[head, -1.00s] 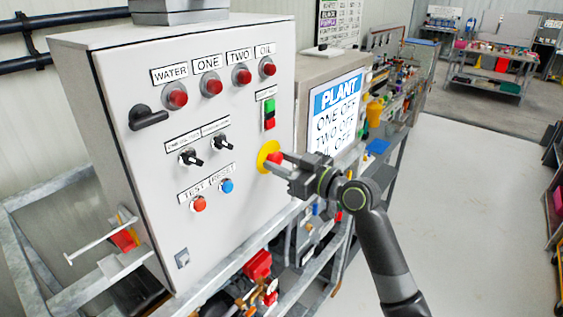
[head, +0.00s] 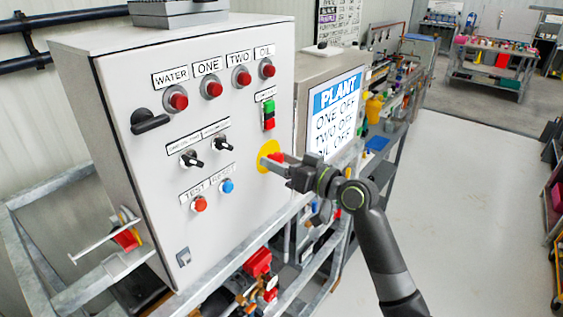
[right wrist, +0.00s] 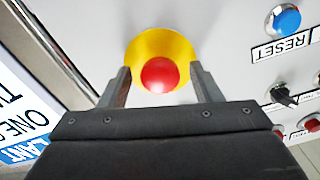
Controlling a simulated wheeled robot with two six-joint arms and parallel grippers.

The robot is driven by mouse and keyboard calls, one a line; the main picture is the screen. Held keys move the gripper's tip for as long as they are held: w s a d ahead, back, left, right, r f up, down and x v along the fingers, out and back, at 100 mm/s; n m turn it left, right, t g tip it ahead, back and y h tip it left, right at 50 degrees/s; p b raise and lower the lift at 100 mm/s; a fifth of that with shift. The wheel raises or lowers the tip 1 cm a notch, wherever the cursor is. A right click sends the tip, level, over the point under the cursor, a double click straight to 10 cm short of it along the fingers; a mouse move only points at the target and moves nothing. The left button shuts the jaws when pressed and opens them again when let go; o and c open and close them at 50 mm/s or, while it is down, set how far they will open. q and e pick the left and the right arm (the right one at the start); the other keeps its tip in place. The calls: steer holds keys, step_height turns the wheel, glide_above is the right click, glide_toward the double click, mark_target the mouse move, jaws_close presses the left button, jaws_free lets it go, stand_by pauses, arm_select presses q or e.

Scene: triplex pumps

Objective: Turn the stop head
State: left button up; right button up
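The stop head is a red mushroom button (right wrist: 159,75) on a yellow round plate (right wrist: 178,45) on the front of a grey control cabinet (head: 240,130). In the head view the yellow plate (head: 266,156) shows, with the red head partly hidden behind my right gripper (head: 280,160). In the right wrist view my right gripper (right wrist: 162,85) is open, with one finger on each side of the red head. Gaps show between the fingers and the head. Whether the fingertips touch the plate I cannot tell. My left gripper is not in view.
Green and red buttons (head: 269,115) sit above the stop head. A blue reset button (head: 227,186), a red test button (head: 199,204) and black selector knobs (head: 222,145) are to its left. A PLANT sign (head: 335,112) stands to the right. Open floor (head: 460,200) lies further right.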

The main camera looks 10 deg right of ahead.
steer(key=b+v, duration=0.5)
steer(key=v, duration=1.2)
steer(key=shift+s+d+f, duration=0.1)
steer(key=shift+s+d, duration=0.05)
steer(key=shift+c, duration=0.2)
steer(key=n, duration=0.5)
